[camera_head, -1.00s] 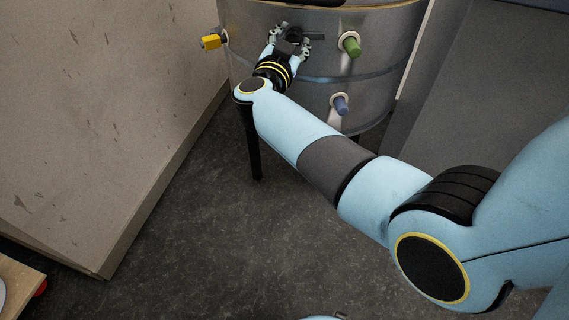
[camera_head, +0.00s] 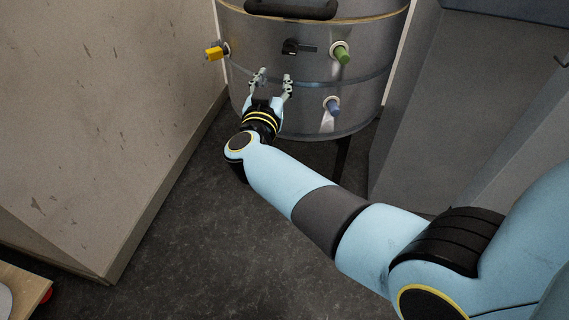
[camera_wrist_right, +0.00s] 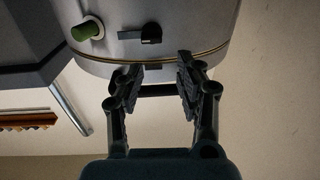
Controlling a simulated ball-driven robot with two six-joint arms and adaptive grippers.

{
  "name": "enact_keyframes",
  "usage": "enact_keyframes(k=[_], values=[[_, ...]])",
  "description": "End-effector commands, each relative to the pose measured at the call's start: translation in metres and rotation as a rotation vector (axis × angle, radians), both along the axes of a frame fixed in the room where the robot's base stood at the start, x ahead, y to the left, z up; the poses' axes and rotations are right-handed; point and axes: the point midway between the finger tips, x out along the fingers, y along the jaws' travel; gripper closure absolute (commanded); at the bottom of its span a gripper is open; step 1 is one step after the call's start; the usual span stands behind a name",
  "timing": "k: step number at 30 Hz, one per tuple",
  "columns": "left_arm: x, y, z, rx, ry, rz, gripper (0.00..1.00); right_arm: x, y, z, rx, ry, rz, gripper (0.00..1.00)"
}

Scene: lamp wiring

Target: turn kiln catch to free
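The kiln (camera_head: 240,45) is a grey metal drum at the top of the head view. Its black catch (camera_head: 290,47) is on the front wall, with a flat lever lying about level and pointing right. The catch also shows at the top of the right wrist view (camera_wrist_right: 150,34), where the lever points left. My right gripper (camera_head: 273,78) is open and empty, below and a little left of the catch in the head view, apart from it. Its two fingers (camera_wrist_right: 160,68) are spread in the wrist view. My left gripper is not in view.
A green knob (camera_head: 341,54) is right of the catch, a blue knob (camera_head: 333,106) lower down, and a yellow one (camera_head: 214,53) at the left side. A black handle (camera_head: 290,11) is above. A pale panel (camera_head: 90,120) stands left and a grey unit (camera_head: 450,110) right.

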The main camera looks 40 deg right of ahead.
Motion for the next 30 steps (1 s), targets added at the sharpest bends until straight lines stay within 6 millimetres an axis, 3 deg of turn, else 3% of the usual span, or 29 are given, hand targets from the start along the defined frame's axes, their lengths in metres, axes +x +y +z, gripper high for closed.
enact_keyframes(k=[17,30], values=[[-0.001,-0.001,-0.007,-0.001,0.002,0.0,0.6,-0.037,0.031,-0.114,0.009,0.163,0.315,0.64],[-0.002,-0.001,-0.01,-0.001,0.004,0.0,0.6,-0.086,0.049,-0.195,0.075,0.333,0.484,0.64]])
